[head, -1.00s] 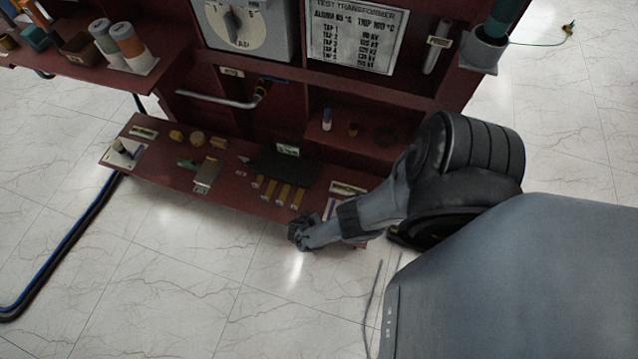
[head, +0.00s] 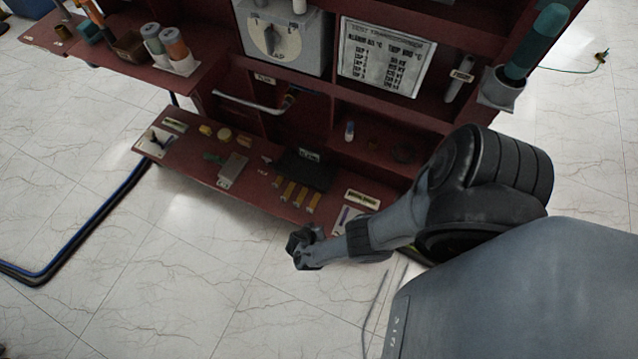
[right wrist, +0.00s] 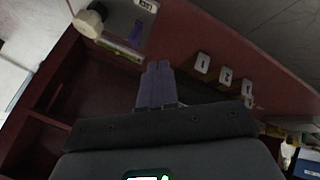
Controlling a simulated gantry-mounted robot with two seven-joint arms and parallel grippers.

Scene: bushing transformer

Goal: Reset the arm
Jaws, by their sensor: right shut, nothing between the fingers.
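My right arm comes in from the right in the head view, and its gripper (head: 304,246) is in front of the low red shelf's front edge, above the tiled floor. In the right wrist view, the two purple-grey fingers (right wrist: 157,84) lie together with nothing between them. Beyond them are the red shelf boards and several yellow pieces with white numbered tags (right wrist: 225,75). My left gripper is in neither view.
The low red shelf (head: 225,203) carries a dark tray, yellow pieces and small parts. Above it are a grey dial box (head: 287,45) and a printed sign (head: 386,57). Blue and black hoses (head: 95,220) lie on the floor at left. The front floor is clear.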

